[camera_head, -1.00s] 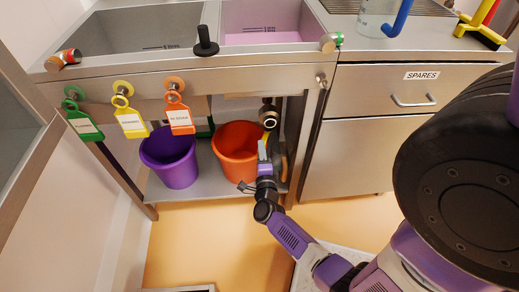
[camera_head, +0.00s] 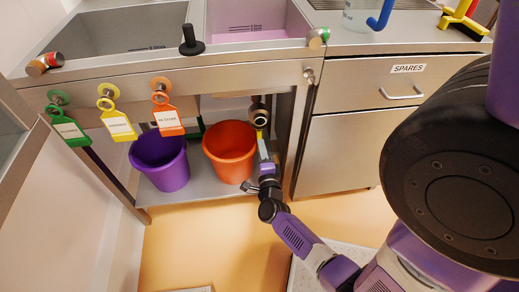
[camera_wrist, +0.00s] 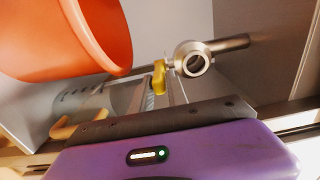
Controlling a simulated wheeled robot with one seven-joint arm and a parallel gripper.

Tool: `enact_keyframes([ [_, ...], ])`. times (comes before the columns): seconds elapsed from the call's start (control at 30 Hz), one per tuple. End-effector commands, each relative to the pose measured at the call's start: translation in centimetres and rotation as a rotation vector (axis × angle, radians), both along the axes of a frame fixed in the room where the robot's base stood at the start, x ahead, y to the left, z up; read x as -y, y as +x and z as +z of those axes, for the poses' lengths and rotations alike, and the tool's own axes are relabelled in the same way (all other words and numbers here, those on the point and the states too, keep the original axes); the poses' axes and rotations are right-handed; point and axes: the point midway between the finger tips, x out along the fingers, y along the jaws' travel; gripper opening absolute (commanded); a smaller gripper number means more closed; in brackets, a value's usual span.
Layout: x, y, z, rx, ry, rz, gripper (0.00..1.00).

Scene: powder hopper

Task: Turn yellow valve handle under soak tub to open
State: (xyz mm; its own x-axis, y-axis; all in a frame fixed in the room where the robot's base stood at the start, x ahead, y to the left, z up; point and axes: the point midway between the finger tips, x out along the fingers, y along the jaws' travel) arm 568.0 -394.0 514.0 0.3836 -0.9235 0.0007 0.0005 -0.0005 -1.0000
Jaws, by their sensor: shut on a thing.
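The yellow valve handle (camera_wrist: 159,77) is beside a metal valve with a round open outlet (camera_wrist: 193,62) in the wrist view. In the head view the outlet (camera_head: 259,117) hangs under the sink basin with pinkish liquid (camera_head: 255,33), and a bit of the yellow handle (camera_head: 260,137) shows below it. My gripper (camera_wrist: 163,88) is shut on the handle, with a finger on each side of it. In the head view my gripper (camera_head: 264,153) reaches up from below, and its fingers hide part of the handle.
An orange bucket (camera_head: 229,152) stands close to the left of my gripper, and a purple bucket (camera_head: 160,160) stands farther left on the lower shelf. Green, yellow and orange tags (camera_head: 169,121) hang above. A steel cabinet (camera_head: 340,153) stands to the right.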

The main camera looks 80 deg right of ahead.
Motion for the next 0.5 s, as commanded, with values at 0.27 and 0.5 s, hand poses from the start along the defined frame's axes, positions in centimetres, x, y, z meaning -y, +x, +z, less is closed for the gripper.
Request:
enact_keyframes([
  [0.27, 0.40, -0.95, -0.15, -0.001, 0.002, -0.004, 0.40],
  [0.5, 0.28, -0.86, -0.05, 0.000, 0.001, -0.002, 0.40],
])
